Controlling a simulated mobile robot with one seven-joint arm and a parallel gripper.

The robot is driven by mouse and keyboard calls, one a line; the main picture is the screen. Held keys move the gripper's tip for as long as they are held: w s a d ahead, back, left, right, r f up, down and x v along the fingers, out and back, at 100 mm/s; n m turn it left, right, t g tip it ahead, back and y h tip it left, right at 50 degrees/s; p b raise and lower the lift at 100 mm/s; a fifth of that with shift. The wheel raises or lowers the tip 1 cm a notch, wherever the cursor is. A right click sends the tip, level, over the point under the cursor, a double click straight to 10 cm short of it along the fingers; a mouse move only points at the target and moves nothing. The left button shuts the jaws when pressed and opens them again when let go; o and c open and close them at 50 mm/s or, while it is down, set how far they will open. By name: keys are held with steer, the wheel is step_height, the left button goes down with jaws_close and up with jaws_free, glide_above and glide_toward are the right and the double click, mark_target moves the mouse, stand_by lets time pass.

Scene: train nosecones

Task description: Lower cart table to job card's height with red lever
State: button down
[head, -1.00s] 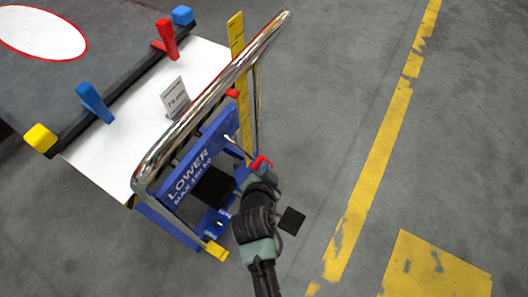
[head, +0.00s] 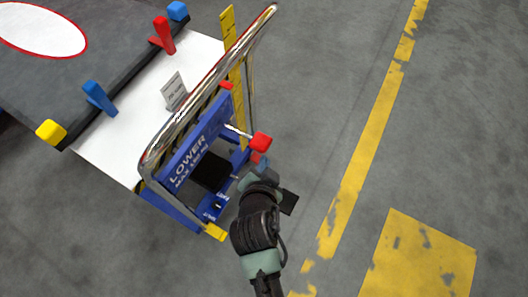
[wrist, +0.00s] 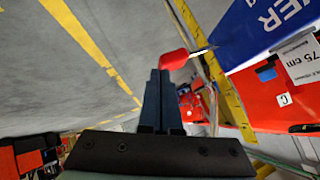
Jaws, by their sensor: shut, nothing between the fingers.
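The red lever's knob (head: 261,141) sticks out on a thin metal rod from the cart's blue LOWER panel (head: 203,143). My gripper (head: 258,170) is just below the knob in the head view. In the wrist view the shut, empty fingers (wrist: 159,75) point at the red knob (wrist: 174,60), right past their tips; whether they touch is unclear. The cart table (head: 205,60) is white and carries a small upright job card (head: 174,91), too small to read. In the wrist view a white card (wrist: 300,60) reads 75 cm.
A chrome handle (head: 205,95) frames the cart's end, with a yellow ruler (head: 237,75) standing by it. A dark platform (head: 120,35) with colored blocks adjoins the table. The grey floor to the right is clear.

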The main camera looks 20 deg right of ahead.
steer(key=shift+v, duration=1.45)
steer(key=shift+d, duration=0.1)
